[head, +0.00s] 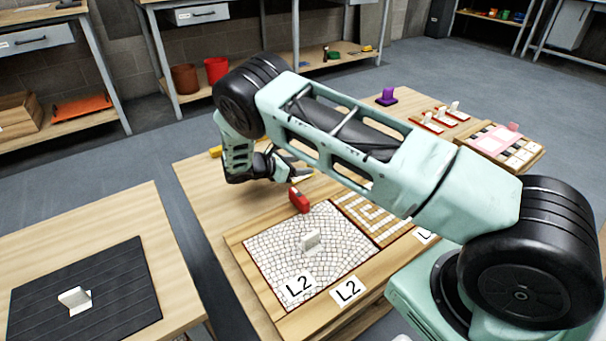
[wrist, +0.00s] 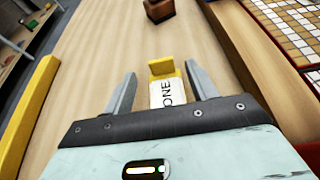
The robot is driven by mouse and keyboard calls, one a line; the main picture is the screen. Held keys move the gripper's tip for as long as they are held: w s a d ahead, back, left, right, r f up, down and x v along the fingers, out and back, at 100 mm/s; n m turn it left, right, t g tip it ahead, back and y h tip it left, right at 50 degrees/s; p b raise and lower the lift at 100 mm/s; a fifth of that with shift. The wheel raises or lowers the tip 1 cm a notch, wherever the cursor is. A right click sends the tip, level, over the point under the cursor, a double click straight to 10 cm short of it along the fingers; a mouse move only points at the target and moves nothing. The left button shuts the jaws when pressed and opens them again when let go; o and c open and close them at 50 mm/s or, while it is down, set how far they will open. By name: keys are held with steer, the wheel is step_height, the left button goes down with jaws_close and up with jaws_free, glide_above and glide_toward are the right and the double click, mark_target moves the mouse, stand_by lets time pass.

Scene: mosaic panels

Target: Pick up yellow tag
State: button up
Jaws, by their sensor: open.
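The yellow tag (wrist: 161,68) has a yellow upright end and a white face with black letters that read "ONE". It is on the wooden table top in the wrist view, partly hidden at the bottom by my gripper body. My gripper (wrist: 160,74) is open, with one grey finger on each side of the tag. I cannot tell whether either finger touches it. In the head view my gripper (head: 288,172) is low over the table, and a small bit of yellow, probably the tag (head: 303,175), shows beside it.
A red block (head: 299,200) stands near the mosaic panel (head: 270,252); it also shows in the wrist view (wrist: 158,10). A yellow bar (wrist: 28,115) lies along the left side in the wrist view. A purple object (head: 386,96) stands at the table's far end.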

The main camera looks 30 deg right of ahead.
steer(key=x, duration=0.3)
steer(key=c, duration=1)
steer(key=shift+c, duration=0.2)
steer(key=shift+r, duration=0.15)
